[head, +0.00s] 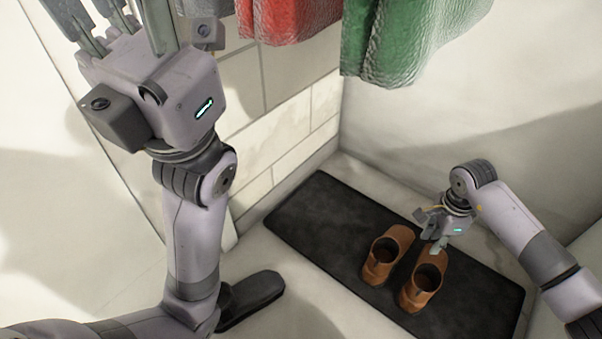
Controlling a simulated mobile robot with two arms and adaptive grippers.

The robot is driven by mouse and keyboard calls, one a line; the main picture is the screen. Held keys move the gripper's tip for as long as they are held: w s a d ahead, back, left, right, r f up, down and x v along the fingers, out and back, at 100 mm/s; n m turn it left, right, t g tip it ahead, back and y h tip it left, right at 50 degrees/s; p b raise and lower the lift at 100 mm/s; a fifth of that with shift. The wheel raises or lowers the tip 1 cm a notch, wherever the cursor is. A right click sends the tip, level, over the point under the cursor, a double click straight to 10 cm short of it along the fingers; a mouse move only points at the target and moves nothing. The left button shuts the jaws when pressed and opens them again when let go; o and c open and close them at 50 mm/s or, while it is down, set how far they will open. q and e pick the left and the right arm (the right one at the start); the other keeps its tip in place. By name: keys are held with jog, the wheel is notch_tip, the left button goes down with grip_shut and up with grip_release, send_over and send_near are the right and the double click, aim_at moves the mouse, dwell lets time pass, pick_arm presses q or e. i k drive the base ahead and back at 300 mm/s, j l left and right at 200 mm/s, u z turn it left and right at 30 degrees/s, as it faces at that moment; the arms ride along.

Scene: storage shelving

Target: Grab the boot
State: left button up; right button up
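A pair of brown ankle-height boots stands upright on a dark mat (320,215). The left boot (380,262) and the right boot (418,292) are side by side with their openings facing up. My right gripper (437,240) points down over the far end of the right boot. One finger overlaps that boot's edge in the picture; I cannot tell whether it touches. The other finger is small and unclear. My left gripper (122,14) is raised at the upper left, far from the boots, with its fingers spread apart and their tips cut off by the frame.
A red garment (288,18) and a green garment (410,40) hang above the mat at the back. A white brick wall (290,120) and a plain pale wall (480,110) meet in the corner behind it. The mat's left part is clear.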

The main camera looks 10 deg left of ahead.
aim_at(236, 302)
jog(key=u, duration=1.15)
